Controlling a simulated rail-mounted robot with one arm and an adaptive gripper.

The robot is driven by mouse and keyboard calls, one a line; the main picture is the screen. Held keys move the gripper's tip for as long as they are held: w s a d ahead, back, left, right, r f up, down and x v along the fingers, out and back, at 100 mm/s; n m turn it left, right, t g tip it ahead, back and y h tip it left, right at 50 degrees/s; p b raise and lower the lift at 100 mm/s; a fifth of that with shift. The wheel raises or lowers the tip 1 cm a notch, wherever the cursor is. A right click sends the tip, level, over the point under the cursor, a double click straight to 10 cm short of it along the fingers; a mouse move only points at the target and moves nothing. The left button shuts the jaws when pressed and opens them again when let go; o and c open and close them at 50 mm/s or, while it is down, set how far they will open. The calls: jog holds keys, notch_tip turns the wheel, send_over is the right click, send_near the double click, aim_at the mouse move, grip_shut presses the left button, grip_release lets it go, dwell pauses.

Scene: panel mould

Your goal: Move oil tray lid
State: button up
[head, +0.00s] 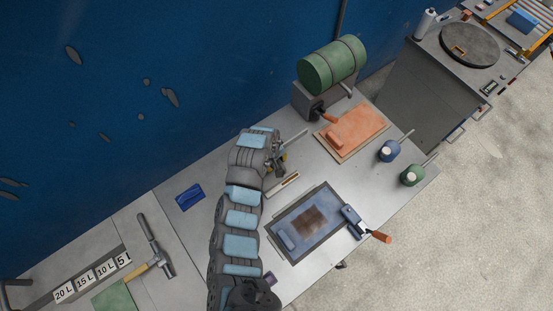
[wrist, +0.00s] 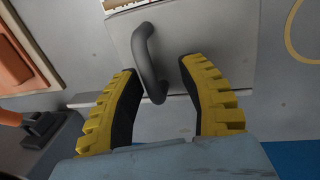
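A flat light-grey plate (wrist: 195,30) with a dark grey loop handle (wrist: 148,60) fills the middle of the wrist view; it looks like the oil tray lid. My gripper (wrist: 160,70) is open, with its yellow-and-black fingers on either side of the near end of the handle. A gap shows between the handle and the right finger; whether the left finger touches it I cannot tell. In the head view my gripper (head: 280,162) is over the bench, and the lid is mostly hidden there. A narrow light piece with wooden edges (head: 283,183) lies just below the gripper.
An orange tray (head: 376,119) and green drum (head: 332,65) are beyond my gripper. A blue-lined tray (head: 277,237) with a blue-and-orange tool (head: 354,220) lies nearer. Blue and green pots (head: 389,151) stand right. A hammer (head: 155,250) and blue item (head: 190,197) lie left.

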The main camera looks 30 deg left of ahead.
jog(key=shift+w+r, duration=0.15)
jog(key=shift+w, duration=0.05)
jog(key=shift+r, duration=0.1)
jog(key=shift+r, duration=0.6)
notch_tip(320, 180, up, 10)
jog(key=s, duration=0.2)
jog(key=shift+a+r, duration=0.2)
jog(key=shift+a, duration=0.2)
dwell(0.3)
